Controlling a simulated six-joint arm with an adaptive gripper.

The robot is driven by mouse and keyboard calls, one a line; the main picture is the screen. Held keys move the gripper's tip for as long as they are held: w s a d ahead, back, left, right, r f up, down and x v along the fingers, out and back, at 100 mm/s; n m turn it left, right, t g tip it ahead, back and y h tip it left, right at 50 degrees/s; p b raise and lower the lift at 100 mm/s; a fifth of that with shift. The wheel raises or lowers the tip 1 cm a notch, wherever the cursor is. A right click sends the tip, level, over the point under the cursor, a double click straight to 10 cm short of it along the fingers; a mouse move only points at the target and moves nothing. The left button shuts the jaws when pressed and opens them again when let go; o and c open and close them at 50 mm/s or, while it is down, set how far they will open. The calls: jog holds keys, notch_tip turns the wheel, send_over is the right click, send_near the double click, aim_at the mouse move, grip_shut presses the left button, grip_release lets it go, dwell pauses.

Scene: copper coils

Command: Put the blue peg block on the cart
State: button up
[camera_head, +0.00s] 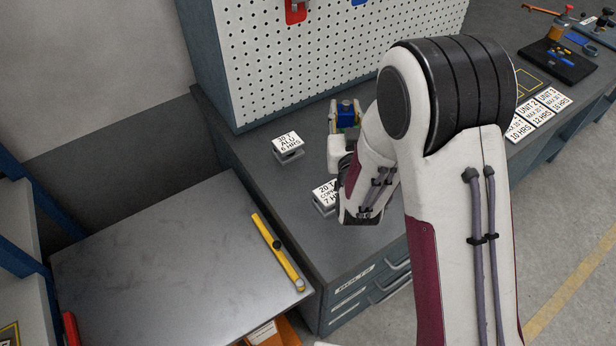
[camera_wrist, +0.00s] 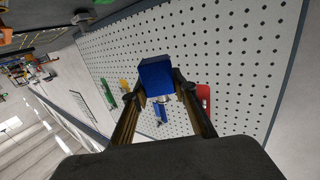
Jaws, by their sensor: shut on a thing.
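The blue peg block (camera_head: 346,106) is held up at the tips of my gripper (camera_head: 346,120), over the workbench near the pegboard. The wrist view shows its blue face (camera_wrist: 156,78) between the two fingers (camera_wrist: 160,88), with the pegboard behind. My gripper is shut on the block. The cart appears to be the flat grey metal top (camera_head: 150,260) at the lower left, apart from the gripper and below the bench's left end. My arm hides part of the bench.
A yellow bar (camera_head: 277,252) lies along the cart's right edge; most of its top is clear. Two label stands, one reading ALU (camera_head: 288,145) and one partly hidden (camera_head: 324,194), stand on the workbench (camera_head: 260,190). The pegboard (camera_head: 330,50) rises behind. Tools lie far right.

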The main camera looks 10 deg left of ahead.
jog(key=s+a+m+h, duration=0.2)
jog(key=a+h, duration=0.1)
jog(key=a, duration=0.8)
jog(key=s+d+f+m+g+h, duration=0.2)
jog(key=s+d+m+h, duration=0.2)
jog(key=h, duration=0.6)
jog(key=shift+s+f+m+g+h, duration=0.35)
jog(key=shift+s+m, duration=0.7)
jog(key=shift+m, duration=0.65)
send_over(308, 178)
jog(key=shift+f, duration=2.5)
jog(key=shift+f, duration=2.3)
jog(key=shift+f, duration=0.25)
